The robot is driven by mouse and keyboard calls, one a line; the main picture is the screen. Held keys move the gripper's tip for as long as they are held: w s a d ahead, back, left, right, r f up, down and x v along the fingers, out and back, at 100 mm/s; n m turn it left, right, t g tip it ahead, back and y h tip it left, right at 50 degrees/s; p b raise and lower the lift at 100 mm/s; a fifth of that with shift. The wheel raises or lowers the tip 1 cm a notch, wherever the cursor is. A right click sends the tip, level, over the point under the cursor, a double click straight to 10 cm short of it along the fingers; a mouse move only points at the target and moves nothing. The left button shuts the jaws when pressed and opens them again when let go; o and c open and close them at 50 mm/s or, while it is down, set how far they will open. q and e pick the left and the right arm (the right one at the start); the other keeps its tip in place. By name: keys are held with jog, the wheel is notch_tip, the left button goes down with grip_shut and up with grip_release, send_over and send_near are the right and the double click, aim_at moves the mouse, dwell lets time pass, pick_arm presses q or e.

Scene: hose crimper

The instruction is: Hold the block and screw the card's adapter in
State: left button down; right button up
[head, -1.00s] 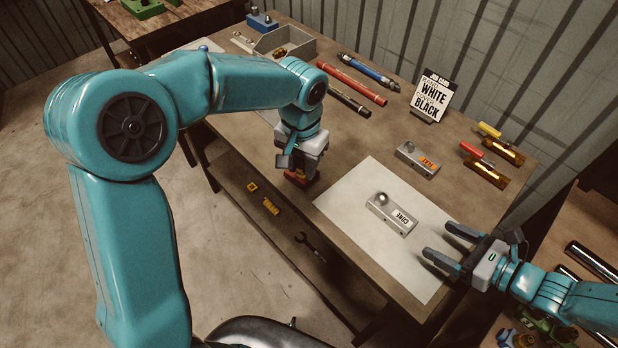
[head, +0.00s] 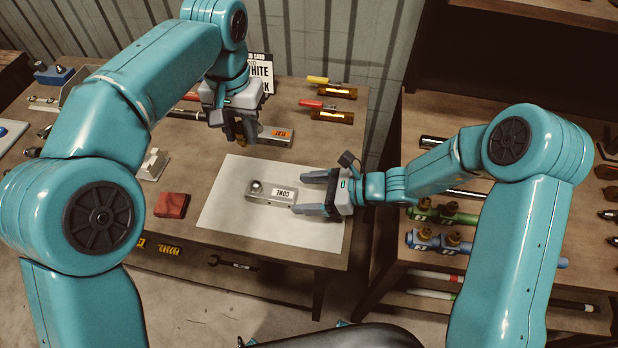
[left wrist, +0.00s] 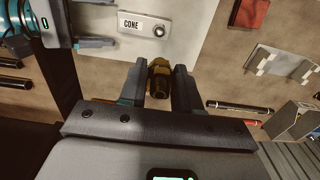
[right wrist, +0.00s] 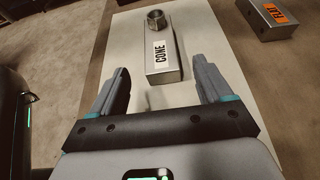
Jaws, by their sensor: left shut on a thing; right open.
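The block labelled CONE (head: 262,198) lies on a white sheet (head: 225,215), its round metal port facing up at its left end. My right gripper (head: 312,194) is open, its fingers on either side of the block's right end; the right wrist view shows the block's near end (right wrist: 165,76) between the fingertips. My left gripper (head: 232,135) is shut on a brass adapter with a dark end (left wrist: 158,82), held above the table behind the CONE block. The job card (head: 262,72) stands at the back, partly hidden by my left arm.
A block labelled FLAT (head: 277,138) lies just behind the sheet, close to my left gripper. A red block (head: 172,205) lies left of the sheet. A shelf with fittings is at right.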

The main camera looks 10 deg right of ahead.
aim_at(286, 194)
jog(key=x, duration=0.6)
jog(key=shift+a+f, duration=0.15)
jog(key=shift+a, duration=0.1)
jog(key=shift+w+a+f, duration=0.1)
jog(key=shift+w+f, duration=0.05)
jog(key=shift+w, duration=0.1)
jog(key=shift+s, duration=0.1)
jog(key=c, duration=1.4)
jog(key=o, duration=1.5)
